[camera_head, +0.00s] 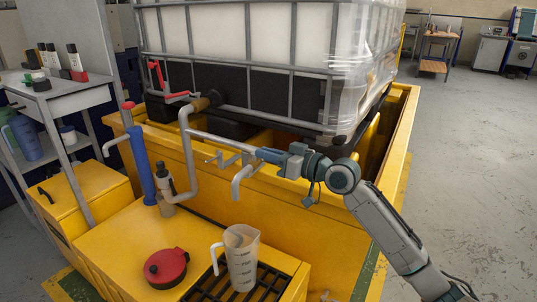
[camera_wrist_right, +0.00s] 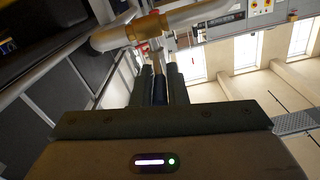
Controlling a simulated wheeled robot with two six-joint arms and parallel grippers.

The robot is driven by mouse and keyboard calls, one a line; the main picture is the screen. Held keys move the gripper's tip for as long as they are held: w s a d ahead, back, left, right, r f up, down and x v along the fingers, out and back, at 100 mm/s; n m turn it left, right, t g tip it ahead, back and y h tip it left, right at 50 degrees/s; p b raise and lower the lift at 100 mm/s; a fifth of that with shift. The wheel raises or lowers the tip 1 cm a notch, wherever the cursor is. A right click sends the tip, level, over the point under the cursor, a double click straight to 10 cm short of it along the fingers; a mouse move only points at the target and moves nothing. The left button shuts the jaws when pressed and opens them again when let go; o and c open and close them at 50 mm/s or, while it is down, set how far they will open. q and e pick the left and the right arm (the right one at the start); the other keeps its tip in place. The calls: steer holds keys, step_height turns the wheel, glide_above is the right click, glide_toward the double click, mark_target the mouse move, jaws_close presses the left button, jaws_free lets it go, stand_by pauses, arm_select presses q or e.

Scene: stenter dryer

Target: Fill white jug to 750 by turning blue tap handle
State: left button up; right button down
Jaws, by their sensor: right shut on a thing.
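The white jug (camera_head: 243,262) stands upright on a black grate, with dark scale marks on its side and its handle to the left. The level inside cannot be made out. A grey pipe spout (camera_head: 238,186) points down above the jug. My right gripper (camera_head: 268,155) reaches in from the right and is shut on the blue tap handle (camera_head: 264,154), mostly hidden by the jaws. In the right wrist view the jaws (camera_wrist_right: 159,84) close around the handle below a brass valve (camera_wrist_right: 147,28) on the pipe. No stream of liquid is discernible. My left gripper is not in view.
A red lid (camera_head: 166,268) lies on the yellow platform left of the jug. A blue upright pump (camera_head: 142,165) and bent grey pipe (camera_head: 188,150) stand behind. A caged white tank (camera_head: 250,35) sits in a yellow basin. Floor at right is clear.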

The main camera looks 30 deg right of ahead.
stand_by(0.9)
steer(key=m+h+p, duration=0.1)
steer(key=h+p, duration=0.1)
steer(key=p, duration=0.3)
steer(key=a+m+t+h+p, duration=0.1)
steer(key=h+p, duration=0.1)
steer(key=p, duration=0.3)
steer(key=m+t+h+p, duration=0.1)
steer(key=m+h+p, duration=0.1)
steer(key=p, duration=0.3)
steer(key=shift+s+a, duration=0.25)
